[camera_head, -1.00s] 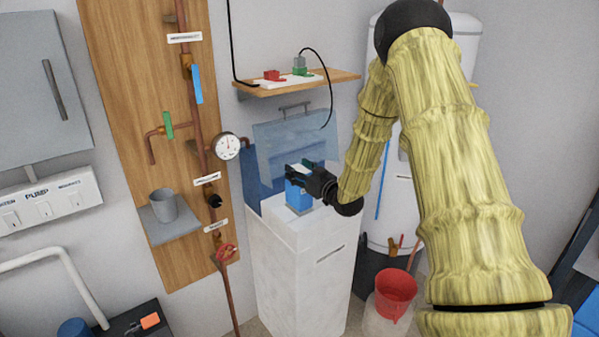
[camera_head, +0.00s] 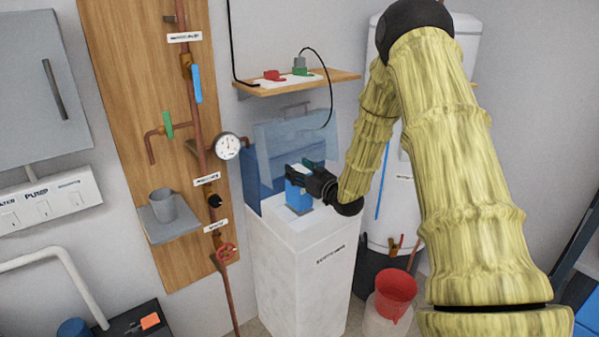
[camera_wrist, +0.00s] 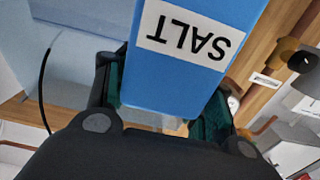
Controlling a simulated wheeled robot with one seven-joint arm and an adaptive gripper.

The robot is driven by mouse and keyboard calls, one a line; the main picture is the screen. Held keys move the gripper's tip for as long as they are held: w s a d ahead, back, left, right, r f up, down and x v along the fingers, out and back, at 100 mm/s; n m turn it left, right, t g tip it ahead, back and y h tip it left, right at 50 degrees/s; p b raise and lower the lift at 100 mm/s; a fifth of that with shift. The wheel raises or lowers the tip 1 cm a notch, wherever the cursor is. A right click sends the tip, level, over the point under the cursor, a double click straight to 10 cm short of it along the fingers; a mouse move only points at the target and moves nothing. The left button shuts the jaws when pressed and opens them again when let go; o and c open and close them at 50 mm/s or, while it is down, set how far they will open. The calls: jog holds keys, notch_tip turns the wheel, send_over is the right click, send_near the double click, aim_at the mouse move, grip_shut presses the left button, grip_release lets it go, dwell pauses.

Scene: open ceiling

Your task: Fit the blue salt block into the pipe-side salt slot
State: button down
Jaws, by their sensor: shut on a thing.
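The blue salt block (camera_head: 297,196) is held by my gripper (camera_head: 304,178), low at the top of the white cabinet (camera_head: 300,270). In the wrist view the block (camera_wrist: 180,85) carries a white label reading SALT and sits between the dark fingers of my gripper (camera_wrist: 165,105). The cabinet's translucent lid (camera_head: 285,150) stands raised behind the block. The block's lower end is near the cabinet top; I cannot tell if it touches or enters an opening. The slots are not clearly visible.
A pressure gauge (camera_head: 228,146) and copper pipes are on the wooden panel left of the cabinet. A wooden shelf (camera_head: 330,80) hangs above the lid. A red bucket (camera_head: 396,288) stands to the right. A grey cup (camera_head: 163,205) sits on a small ledge.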

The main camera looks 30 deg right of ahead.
aim_at(299, 189)
jog(key=shift+f+b, duration=2.2)
jog(key=shift+f, duration=1.15)
dwell(1.2)
jog(key=c, duration=0.5)
grip_release()
jog(key=shift+a, duration=0.1)
jog(key=shift+s+f, duration=0.1)
jog(key=shift+f, duration=0.1)
jog(key=s+d, duration=0.1)
jog(key=s, duration=1)
jog(key=shift+s+r, duration=0.2)
jog(key=shift+s, duration=0.2)
